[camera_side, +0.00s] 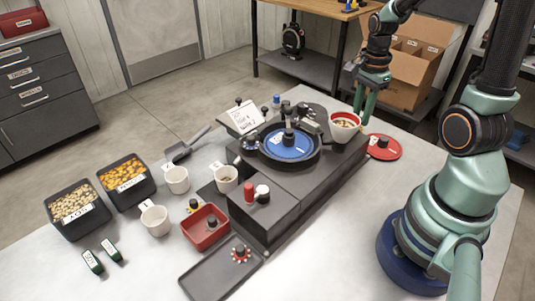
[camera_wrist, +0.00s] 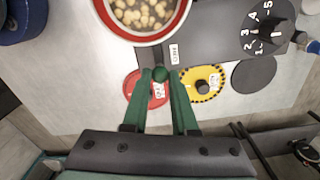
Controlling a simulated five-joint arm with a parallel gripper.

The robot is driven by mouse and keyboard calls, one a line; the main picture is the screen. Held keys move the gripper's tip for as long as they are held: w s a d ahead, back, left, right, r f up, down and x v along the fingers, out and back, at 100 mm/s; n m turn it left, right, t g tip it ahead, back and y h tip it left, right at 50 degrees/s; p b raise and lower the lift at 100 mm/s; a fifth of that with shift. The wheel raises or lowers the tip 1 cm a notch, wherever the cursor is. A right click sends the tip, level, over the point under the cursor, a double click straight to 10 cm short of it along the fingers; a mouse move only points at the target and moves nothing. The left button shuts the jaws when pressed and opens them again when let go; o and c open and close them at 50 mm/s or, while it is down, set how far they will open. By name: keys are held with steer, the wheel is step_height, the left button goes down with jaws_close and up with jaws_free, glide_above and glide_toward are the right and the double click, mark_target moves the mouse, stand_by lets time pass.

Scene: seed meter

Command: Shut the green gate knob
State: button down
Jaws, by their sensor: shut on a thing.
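The green gate knob (camera_wrist: 160,73) is a small round green ball below the seed hopper in the wrist view. My gripper (camera_wrist: 160,80) has its two green fingers closed together on it. In the side view my gripper (camera_side: 366,104) reaches down behind the hopper (camera_side: 345,125), and I cannot make out the knob there. The hopper is a white bowl with a red rim and pale seeds inside; it also shows at the top of the wrist view (camera_wrist: 146,37). The gate's own position is hidden.
A red disc (camera_wrist: 134,98), a yellow disc (camera_wrist: 211,74) and a dark disc (camera_wrist: 254,75) lie near my fingers. A numbered dial (camera_wrist: 268,28) is at right. The seed meter (camera_side: 290,146) has a blue plate. Cups, seed bins and trays stand at left.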

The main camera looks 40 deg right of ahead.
steer(key=shift+a, duration=1.3)
steer(key=c, duration=0.7)
jaws_free()
step_height(320, 180, up, 12)
steer(key=shift+r, duration=0.1)
